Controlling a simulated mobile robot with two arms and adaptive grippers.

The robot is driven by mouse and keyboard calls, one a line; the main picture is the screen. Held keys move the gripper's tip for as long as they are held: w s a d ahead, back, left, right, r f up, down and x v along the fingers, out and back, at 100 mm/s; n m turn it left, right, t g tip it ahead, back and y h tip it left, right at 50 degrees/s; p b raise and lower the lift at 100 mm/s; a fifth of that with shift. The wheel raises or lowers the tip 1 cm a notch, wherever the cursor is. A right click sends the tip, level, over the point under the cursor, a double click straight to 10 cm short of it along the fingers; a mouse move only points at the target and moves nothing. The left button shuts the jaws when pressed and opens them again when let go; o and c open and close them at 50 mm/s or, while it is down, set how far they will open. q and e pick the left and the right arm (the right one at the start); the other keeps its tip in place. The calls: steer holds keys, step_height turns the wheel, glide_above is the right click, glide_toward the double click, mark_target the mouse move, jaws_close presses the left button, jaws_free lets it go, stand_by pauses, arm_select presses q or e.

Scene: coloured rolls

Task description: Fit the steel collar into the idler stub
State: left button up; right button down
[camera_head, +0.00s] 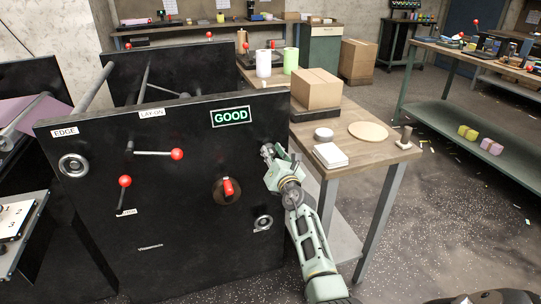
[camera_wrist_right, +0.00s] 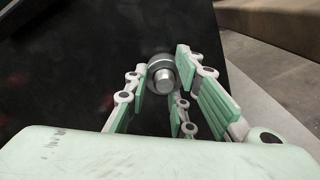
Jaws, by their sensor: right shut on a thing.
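My right gripper (camera_head: 267,152) is at the upper right part of the black panel (camera_head: 110,220), below and right of the GOOD display. In the right wrist view its green-padded fingers (camera_wrist_right: 162,70) close around a round grey steel collar (camera_wrist_right: 157,65). A lighter round metal end (camera_wrist_right: 163,81) shows in the middle of the collar, apparently the idler stub or the collar's own hub; I cannot tell which. The collar is close to the black panel face, and whether it is fully seated cannot be told. In the head view the gripper hides the collar and stub. My left gripper is not in view.
The panel has red-knobbed levers (camera_head: 176,154), a red handle (camera_head: 228,187) and steel rings (camera_head: 73,165). A wooden table (camera_head: 345,155) to the right holds a cardboard box (camera_head: 316,89), a white pad (camera_head: 331,155) and a round disc (camera_head: 368,131). The floor at right is open.

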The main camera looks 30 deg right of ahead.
stand_by(0.3)
steer(key=c, duration=1.4)
jaws_free()
steer(key=o, duration=0.5)
steer(key=shift+c, duration=0.2)
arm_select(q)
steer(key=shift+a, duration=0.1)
arm_select(e)
steer(key=shift+s, duration=0.15)
